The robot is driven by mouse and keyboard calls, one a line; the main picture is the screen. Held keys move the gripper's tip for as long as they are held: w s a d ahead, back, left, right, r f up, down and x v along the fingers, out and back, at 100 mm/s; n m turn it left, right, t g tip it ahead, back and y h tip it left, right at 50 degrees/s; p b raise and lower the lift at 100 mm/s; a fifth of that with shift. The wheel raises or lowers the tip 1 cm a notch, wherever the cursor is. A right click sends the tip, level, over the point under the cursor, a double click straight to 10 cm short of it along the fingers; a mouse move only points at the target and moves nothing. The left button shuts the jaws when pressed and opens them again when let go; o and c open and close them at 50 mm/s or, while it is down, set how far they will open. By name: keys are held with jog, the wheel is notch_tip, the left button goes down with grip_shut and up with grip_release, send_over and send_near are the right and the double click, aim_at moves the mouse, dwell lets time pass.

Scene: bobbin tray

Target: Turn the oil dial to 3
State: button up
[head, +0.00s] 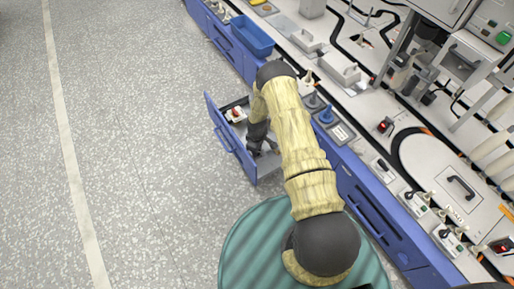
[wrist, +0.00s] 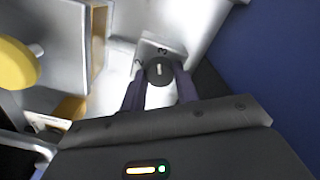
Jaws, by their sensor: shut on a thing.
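The oil dial (wrist: 159,72) is a dark round knob with a short white mark on top. It stands on a pale plate (wrist: 150,50) bearing the figures 2 and 3. In the wrist view my gripper (wrist: 160,80) has one finger on each side of the knob and is shut on it. The white mark runs roughly towards the 3; the exact alignment is too small to tell. In the head view my gripper (head: 262,147) reaches down into an open blue drawer (head: 225,140), and the dial is hidden there.
A red and white item (head: 236,114) lies farther back in the drawer. A yellow round thing (wrist: 18,63) is left of my gripper. A blue bin (head: 252,36) and several devices stand on the bench. The floor at left is clear.

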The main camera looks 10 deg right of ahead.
jog(key=shift+m, duration=1.4)
jog(key=shift+p, duration=0.3)
jog(key=o, duration=1)
jog(key=shift+c, duration=0.2)
notch_tip(320, 180, up, 18)
jog(key=p, duration=0.6)
jog(key=shift+f, duration=0.25)
